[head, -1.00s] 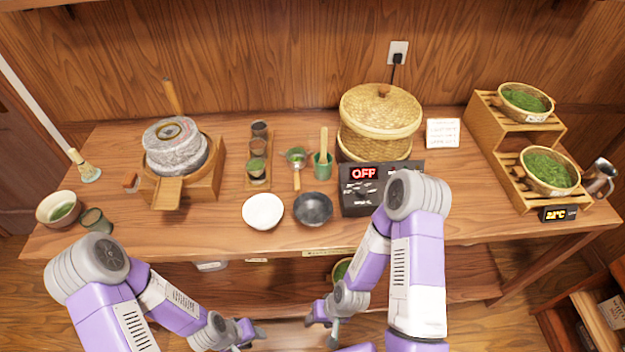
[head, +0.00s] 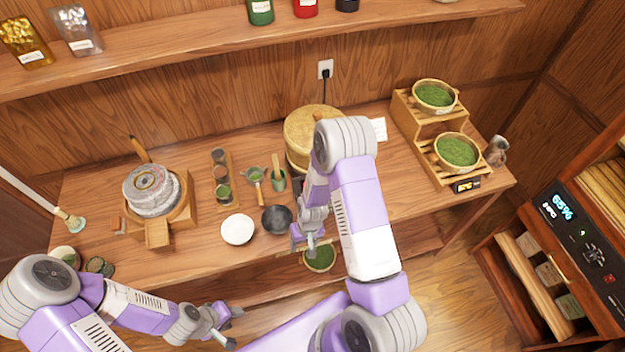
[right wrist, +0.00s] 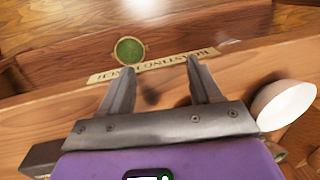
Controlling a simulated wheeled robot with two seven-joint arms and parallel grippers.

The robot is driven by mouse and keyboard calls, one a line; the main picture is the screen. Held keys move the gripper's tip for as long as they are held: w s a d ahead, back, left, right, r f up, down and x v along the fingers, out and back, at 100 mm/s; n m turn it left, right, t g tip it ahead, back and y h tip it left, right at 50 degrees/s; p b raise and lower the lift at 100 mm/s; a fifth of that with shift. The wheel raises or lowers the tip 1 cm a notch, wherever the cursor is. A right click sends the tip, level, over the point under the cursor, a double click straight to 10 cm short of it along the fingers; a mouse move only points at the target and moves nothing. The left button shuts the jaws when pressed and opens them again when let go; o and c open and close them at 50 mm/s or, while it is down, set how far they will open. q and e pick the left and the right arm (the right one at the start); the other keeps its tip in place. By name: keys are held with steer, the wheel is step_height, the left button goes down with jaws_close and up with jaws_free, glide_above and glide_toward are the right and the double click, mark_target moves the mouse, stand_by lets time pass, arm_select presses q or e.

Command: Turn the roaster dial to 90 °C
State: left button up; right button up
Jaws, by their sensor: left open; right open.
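The roaster is the round woven basket (head: 300,128) with a lid at the back of the bench. Its black control panel, with the display and dial, is hidden behind my right arm in the head view. My right gripper (head: 303,240) is open and empty, near the bench's front edge beside the black bowl. In the right wrist view its two fingers (right wrist: 158,78) are spread above the bench's front edge, and no dial shows there. My left gripper (head: 228,325) is open and empty, low in front of the bench.
A white bowl (head: 238,229) and a black bowl (head: 277,219) stand near the front edge. A stone mill (head: 151,190) is at left. A stepped rack (head: 410,118) with tea baskets is at right. A cabinet with a lit display (head: 562,206) stands at far right.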

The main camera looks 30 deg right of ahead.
steer(key=shift+h, duration=0.9)
steer(key=w+d+r, duration=0.3)
steer(key=w, duration=0.1)
steer(key=w+d+r, duration=0.4)
steer(key=w+d+r+b, duration=0.1)
steer(key=w+d+r, duration=0.2)
steer(key=w, duration=0.1)
steer(key=shift+w+d+r, duration=0.15)
steer(key=shift+w+r, duration=0.1)
steer(key=shift+w+d, duration=0.1)
steer(key=shift+d, duration=0.05)
arm_select(q)
steer(key=shift+r+p, duration=0.4)
steer(key=shift+r, duration=0.3)
arm_select(e)
steer(key=shift+f, duration=3.5)
steer(key=c, duration=1)
steer(key=shift+c, duration=0.2)
